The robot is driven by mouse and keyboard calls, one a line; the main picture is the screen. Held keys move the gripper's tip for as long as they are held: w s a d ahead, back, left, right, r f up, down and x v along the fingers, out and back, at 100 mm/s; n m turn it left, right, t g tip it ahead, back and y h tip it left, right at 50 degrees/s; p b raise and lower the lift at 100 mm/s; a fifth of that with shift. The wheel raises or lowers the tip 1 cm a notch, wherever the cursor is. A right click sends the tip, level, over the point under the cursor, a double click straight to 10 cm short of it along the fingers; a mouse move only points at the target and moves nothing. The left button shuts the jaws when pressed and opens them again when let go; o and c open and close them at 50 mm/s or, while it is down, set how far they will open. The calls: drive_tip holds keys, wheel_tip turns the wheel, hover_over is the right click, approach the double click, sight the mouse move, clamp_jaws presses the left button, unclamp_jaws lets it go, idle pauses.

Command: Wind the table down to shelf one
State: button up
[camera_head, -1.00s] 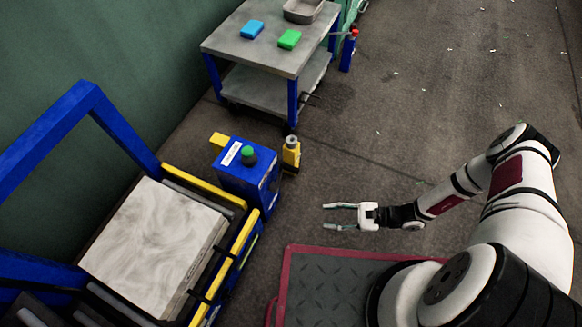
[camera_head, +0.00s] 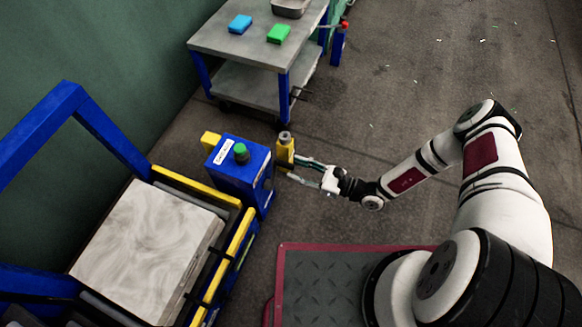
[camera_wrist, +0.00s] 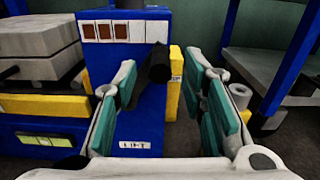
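The blue box (camera_head: 240,170) with a green knob (camera_head: 241,152) on top stands beside the blue-and-yellow table frame (camera_head: 236,255). In the wrist view its front (camera_wrist: 140,115) bears a row of small white and red-brown squares (camera_wrist: 112,32) and a "LIFT" label (camera_wrist: 134,145). A black handle (camera_wrist: 160,62) sticks out from it. My gripper (camera_wrist: 162,78) is open, with teal-padded fingers on either side of the handle in this view; contact is not visible. In the head view my gripper (camera_head: 297,170) is right of the box. A grey marbled block (camera_head: 145,250) lies on the frame.
A yellow post (camera_head: 286,155) with a grey cap stands close to my fingertips. A grey-topped cart (camera_head: 255,50) with blue and green blocks stands behind. A red-edged tread plate (camera_head: 325,285) lies in front; open floor is at right.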

drive_tip(key=shift+x, duration=1.4)
drive_tip(key=shift+c, duration=0.3)
clamp_jaws()
drive_tip(key=shift+d, duration=0.1)
